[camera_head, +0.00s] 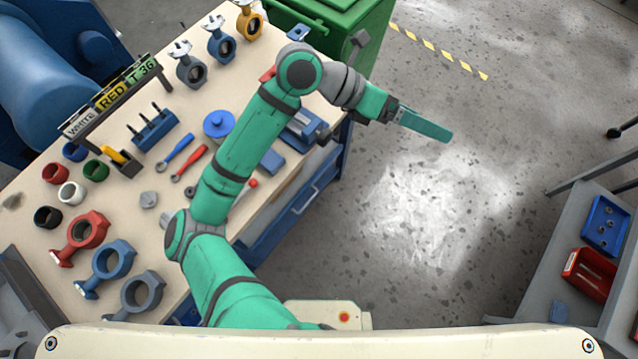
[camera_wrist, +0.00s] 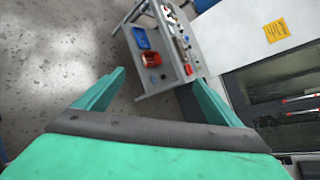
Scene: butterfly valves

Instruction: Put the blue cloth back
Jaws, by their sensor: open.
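A small flat blue piece (camera_head: 272,162) lies on the workbench beside the vise, partly near my arm. My gripper (camera_head: 448,136) is stretched out over the open floor, right of the bench and apart from both pieces. In the wrist view my gripper (camera_wrist: 160,76) has its two green fingers wide apart, with nothing between them.
The workbench (camera_head: 140,200) holds valves, rings, wrenches and a blue tool holder (camera_head: 153,130). A green bin (camera_head: 335,25) stands behind it. The grey cart (camera_head: 585,270) carries a blue tray (camera_head: 604,226) and a red bin (camera_head: 590,273). The floor between is clear.

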